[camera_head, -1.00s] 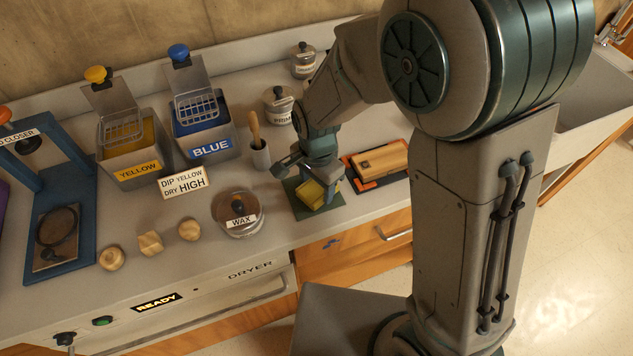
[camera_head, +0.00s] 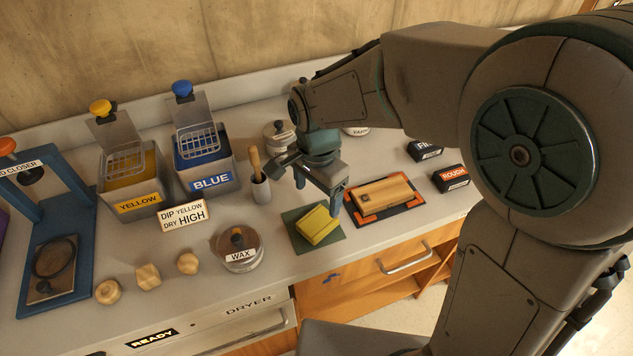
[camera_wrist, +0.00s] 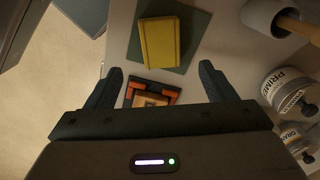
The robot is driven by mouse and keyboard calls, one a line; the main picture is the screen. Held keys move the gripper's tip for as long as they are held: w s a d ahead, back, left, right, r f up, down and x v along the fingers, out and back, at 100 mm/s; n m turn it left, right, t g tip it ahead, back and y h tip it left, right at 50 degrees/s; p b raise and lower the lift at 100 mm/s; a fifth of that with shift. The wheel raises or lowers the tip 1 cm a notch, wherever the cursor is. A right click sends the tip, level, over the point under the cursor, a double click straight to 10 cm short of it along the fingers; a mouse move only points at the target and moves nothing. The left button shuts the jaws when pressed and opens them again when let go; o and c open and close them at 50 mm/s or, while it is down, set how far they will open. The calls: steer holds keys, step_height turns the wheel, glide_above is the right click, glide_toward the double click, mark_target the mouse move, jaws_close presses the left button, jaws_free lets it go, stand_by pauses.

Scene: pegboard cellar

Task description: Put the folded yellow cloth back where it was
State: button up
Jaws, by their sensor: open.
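The folded yellow cloth (camera_head: 318,226) lies on a dark green square mat (camera_head: 333,238) near the counter's front edge. In the wrist view the cloth (camera_wrist: 159,42) lies on the mat (camera_wrist: 195,33), beyond my fingertips and clear of them. My gripper (camera_head: 318,190) is open and empty, above and just behind the cloth in the head view. In the wrist view my gripper (camera_wrist: 161,80) shows its two fingers spread apart, with nothing between them at their level.
A wooden block (camera_head: 383,192) sits on an orange-cornered dark tray (camera_head: 415,207) right of the mat. A wax tin (camera_head: 238,258) stands left, a pestle cup (camera_head: 261,188) behind. Yellow (camera_head: 140,204) and blue vats (camera_head: 209,183) stand farther left. Primer (camera_wrist: 288,92) shows in the wrist view.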

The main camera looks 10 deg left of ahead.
steer(key=s+d+r+n+t, duration=0.1)
steer(key=s+d+r+n, duration=0.1)
steer(key=d, duration=0.5)
steer(key=s+d+r+n+t, duration=0.1)
steer(key=s+d+r+n, duration=0.1)
steer(key=d, duration=0.6)
steer(key=s+d+r+n+t, duration=0.1)
steer(key=s+d+r+n, duration=0.2)
steer(key=d, duration=0.4)
steer(key=shift+s+d, duration=0.3)
steer(key=shift+s, duration=0.2)
